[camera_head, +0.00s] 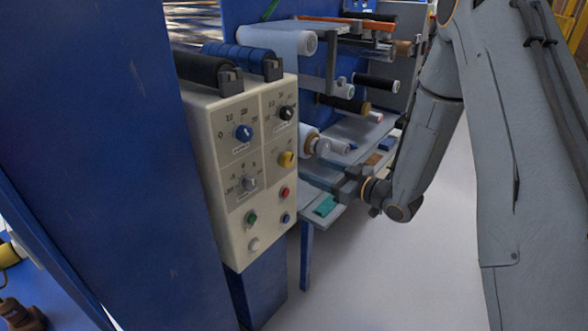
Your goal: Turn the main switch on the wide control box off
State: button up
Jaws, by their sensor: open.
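A cream control box (232,211) stands at left centre, its front facing right and toward me. Below are small red (284,192), green (251,217), blue (285,218) and white (253,244) buttons. Labels are too small to read, so I cannot tell which control is the main switch. My gripper (331,176) is open, to the right of the panel and apart from it, pointing left.
Black (200,68) and blue (235,55) rollers lie behind the box top. A blue panel (115,150) fills the left. A film machine with white rollers (270,40) and a low shelf (325,205) stands behind. The floor (400,270) at lower right is clear.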

aim_at(290, 162)
jog(key=shift+n+y, duration=0.4)
jog(key=shift+y, duration=0.5)
jog(key=shift+s+a+p+x, duration=0.15)
jog(key=shift+s+p+x, duration=0.05)
jog(key=shift+x, duration=1.1)
jog(key=shift+s+a+p+x, duration=0.2)
jog(key=shift+s+p+x, duration=0.05)
jog(key=shift+x, duration=1.1)
jog(key=shift+s+a+p+x, duration=0.15)
jog(key=shift+s+p+x, duration=0.05)
jog(key=shift+x, duration=1.1)
jog(key=shift+f, duration=0.1)
jog(key=c, duration=1)
jog(key=shift+c, duration=0.2)
